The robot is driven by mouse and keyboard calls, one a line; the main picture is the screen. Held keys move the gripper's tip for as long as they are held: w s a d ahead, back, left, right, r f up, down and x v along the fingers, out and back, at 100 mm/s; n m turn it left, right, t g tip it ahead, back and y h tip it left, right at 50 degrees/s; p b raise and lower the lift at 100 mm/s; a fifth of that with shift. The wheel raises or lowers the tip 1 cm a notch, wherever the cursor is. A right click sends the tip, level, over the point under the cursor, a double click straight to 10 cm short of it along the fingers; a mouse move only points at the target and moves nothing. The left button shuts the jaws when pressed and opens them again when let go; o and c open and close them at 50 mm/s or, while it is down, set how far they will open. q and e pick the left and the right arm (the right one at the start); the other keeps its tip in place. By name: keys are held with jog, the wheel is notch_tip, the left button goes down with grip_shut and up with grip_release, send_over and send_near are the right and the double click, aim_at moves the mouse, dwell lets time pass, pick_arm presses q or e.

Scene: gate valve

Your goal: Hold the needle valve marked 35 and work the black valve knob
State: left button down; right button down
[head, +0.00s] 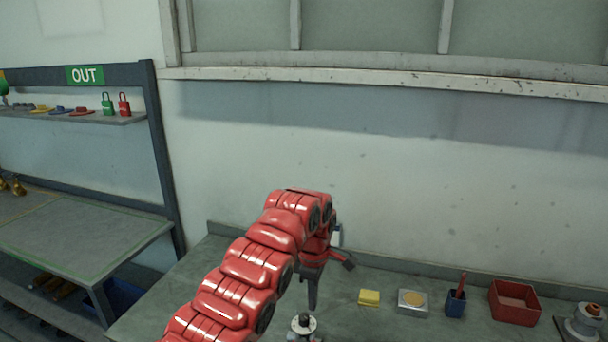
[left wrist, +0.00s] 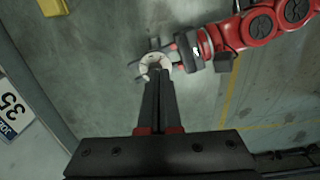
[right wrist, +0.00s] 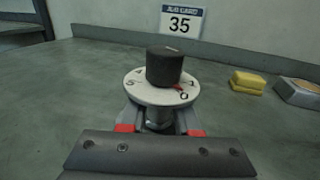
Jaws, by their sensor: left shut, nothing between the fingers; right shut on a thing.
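The needle valve (right wrist: 158,115) stands upright in the right wrist view, with a black knob (right wrist: 164,67) above its white numbered dial (right wrist: 150,92). A placard marked 35 (right wrist: 180,22) is behind it. My right gripper (right wrist: 160,130) is shut on the valve's body below the dial. In the head view the valve (head: 303,323) is at the bottom edge. My left gripper (head: 312,292) is shut and empty, pointing down near the valve. In the left wrist view its closed fingers (left wrist: 160,78) overlap the dial (left wrist: 150,66) and the knob is hard to make out.
On the bench right of the valve are a yellow block (head: 369,297), a grey box with a tan disc (head: 413,302), a blue cup (head: 456,302), a red bin (head: 514,302) and another fitting (head: 585,322). A shelf unit (head: 70,115) stands at left.

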aim_at(309, 328)
pick_arm(q)
jog(key=shift+f, duration=3.05)
jog(key=shift+w+a, duration=0.35)
jog(key=shift+a, duration=0.15)
jog(key=shift+s+d, duration=0.1)
